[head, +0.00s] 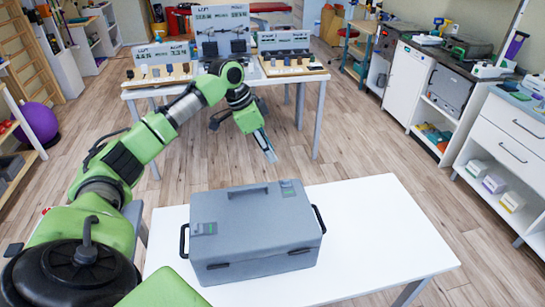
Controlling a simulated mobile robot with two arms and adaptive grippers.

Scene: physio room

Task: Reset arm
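My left arm comes in from the left and reaches over the gap between the near white table and the far display table. My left gripper (267,147) hangs in the air beyond the closed grey case, pointing down and slightly right. It is seen small and from the side, so I cannot tell whether its fingers are apart. I see nothing clearly held in it. My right gripper is not in view.
A grey case (262,231) with a top handle and black side handles stands on the white table (385,235). A display table (318,78) with several signs stands behind. White cabinets (510,147) line the right. A purple ball (38,122) is at left.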

